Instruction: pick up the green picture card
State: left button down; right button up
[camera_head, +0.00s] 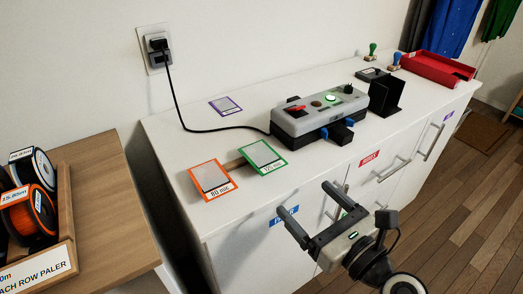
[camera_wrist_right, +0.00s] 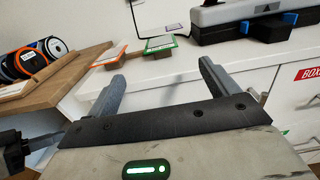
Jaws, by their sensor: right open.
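An orange card (camera_head: 212,180) lies left of the green one; a purple card (camera_head: 226,106) lies behind. A grey machine (camera_head: 319,112) with a black cord stands to the right. Drawer handles stick out below. A wooden table (camera_head: 100,185) with spools (camera_head: 38,209) is at left.

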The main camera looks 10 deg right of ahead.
aim_at(275, 168)
jog(key=x, duration=1.1)
jog(key=shift+w+a+f+p, duration=0.1)
jog(key=shift+w+f+p, duration=0.15)
jog(key=shift+w+p, duration=0.05)
jog(key=c, duration=1)
